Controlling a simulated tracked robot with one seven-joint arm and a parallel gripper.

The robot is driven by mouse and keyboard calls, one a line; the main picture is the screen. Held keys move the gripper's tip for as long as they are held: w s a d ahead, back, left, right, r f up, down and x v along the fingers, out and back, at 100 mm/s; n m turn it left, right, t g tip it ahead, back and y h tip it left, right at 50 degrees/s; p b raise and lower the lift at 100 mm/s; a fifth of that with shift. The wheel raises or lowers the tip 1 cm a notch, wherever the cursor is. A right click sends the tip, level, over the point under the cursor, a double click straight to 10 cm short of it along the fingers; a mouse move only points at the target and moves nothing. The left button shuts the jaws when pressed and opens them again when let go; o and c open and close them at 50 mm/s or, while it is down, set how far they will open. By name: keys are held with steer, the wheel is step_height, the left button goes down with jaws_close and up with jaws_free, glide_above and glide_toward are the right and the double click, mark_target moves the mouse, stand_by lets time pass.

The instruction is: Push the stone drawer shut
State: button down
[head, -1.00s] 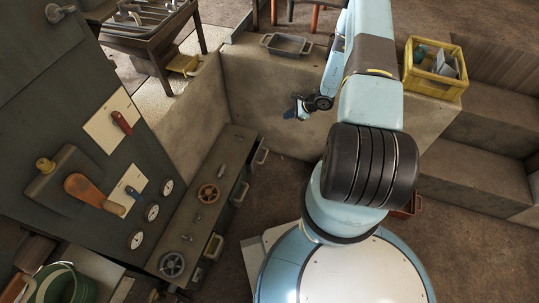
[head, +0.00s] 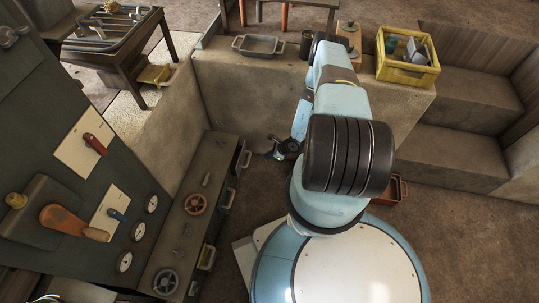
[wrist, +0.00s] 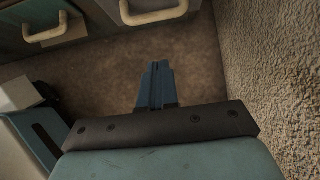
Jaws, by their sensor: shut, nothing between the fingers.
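The low grey-brown cabinet (head: 172,240) stands left of my base in the head view, with several drawer handles along its right side. I cannot tell which drawer is the stone one, nor clearly how far any drawer stands out. In the wrist view, a pale handle (wrist: 58,27) sits on a grey-green drawer front at upper left, and another handle (wrist: 155,12) is at the top middle. My gripper (head: 272,154) is shut and empty, low beside the cabinet's far end. Its blue fingers (wrist: 156,70) point toward the drawer fronts, apart from the handles, over the brown floor.
A rough stone wall (wrist: 275,70) stands close to the right of my gripper in the wrist view. The ledge holds a metal tray (head: 258,46) and a yellow crate (head: 408,70). A panel with levers (head: 75,190) rises behind the cabinet. Brown floor lies right of my base.

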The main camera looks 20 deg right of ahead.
steer(key=w+a+f, duration=0.4)
steer(key=a+f, duration=0.1)
steer(key=a, duration=0.1)
steer(key=shift+w+a+f, duration=0.25)
steer(key=shift+w+f, duration=0.05)
steer(key=shift+w, duration=0.05)
steer(key=shift+w, duration=0.15)
